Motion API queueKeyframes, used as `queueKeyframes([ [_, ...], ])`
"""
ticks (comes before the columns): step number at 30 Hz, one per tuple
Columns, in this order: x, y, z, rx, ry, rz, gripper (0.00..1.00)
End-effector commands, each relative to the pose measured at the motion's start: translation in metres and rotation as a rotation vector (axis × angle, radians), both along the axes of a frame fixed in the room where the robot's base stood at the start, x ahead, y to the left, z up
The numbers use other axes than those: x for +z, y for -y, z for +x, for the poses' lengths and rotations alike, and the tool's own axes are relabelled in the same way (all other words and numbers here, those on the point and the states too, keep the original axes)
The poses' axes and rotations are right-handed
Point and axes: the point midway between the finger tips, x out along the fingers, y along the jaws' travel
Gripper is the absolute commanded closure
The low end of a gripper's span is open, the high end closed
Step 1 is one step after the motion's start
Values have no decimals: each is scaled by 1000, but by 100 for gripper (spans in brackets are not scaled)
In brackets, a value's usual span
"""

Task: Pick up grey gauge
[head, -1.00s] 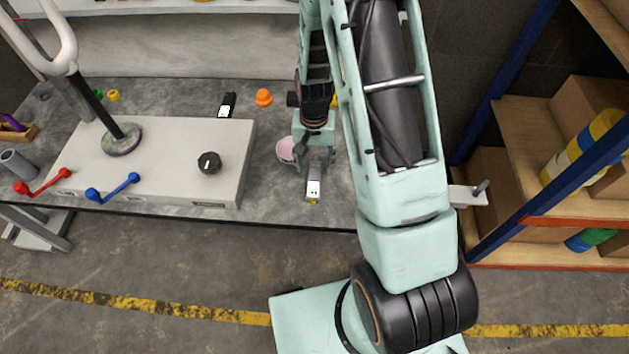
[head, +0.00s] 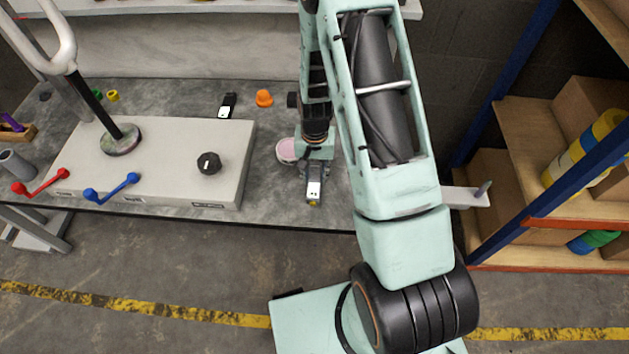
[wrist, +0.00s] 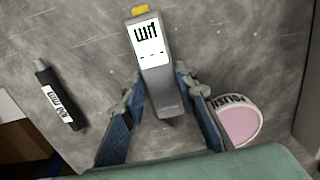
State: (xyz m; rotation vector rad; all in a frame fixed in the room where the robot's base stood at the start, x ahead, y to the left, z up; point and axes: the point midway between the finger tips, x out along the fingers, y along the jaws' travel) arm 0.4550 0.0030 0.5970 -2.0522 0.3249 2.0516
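The grey gauge (wrist: 152,60) has a white display and a yellow tip. It lies on the grey bench top (head: 262,185) near the front edge, and its display shows in the head view (head: 314,188). My gripper (wrist: 160,86) is open, with its blue-lined fingers on either side of the gauge's lower body. Narrow gaps seem to show beside the gauge; whether a finger touches it is hard to tell. In the head view my gripper (head: 316,168) covers the gauge's rear part.
A round pink polish tin (wrist: 240,122) lies close to the right finger. A black gauge (wrist: 60,95) lies to the left. An orange knob-like piece (head: 264,98) stands farther back. A grey box (head: 165,165) with coloured handles fills the left bench.

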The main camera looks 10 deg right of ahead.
Motion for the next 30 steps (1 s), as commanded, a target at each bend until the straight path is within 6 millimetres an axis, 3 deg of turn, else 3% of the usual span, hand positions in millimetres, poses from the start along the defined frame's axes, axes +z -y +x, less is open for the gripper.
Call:
queueKeyframes([
  [1, 0, 0, 0, 0, 0, 0, 81],
  [6, 0, 0, 0, 0, 0, 0, 100],
  [17, 5, 0, 0, 0, 1, 0, 100],
  [24, 38, 0, 0, 0, 3, 0, 100],
  [30, 76, -11, -33, 2, 3, 0, 100],
])
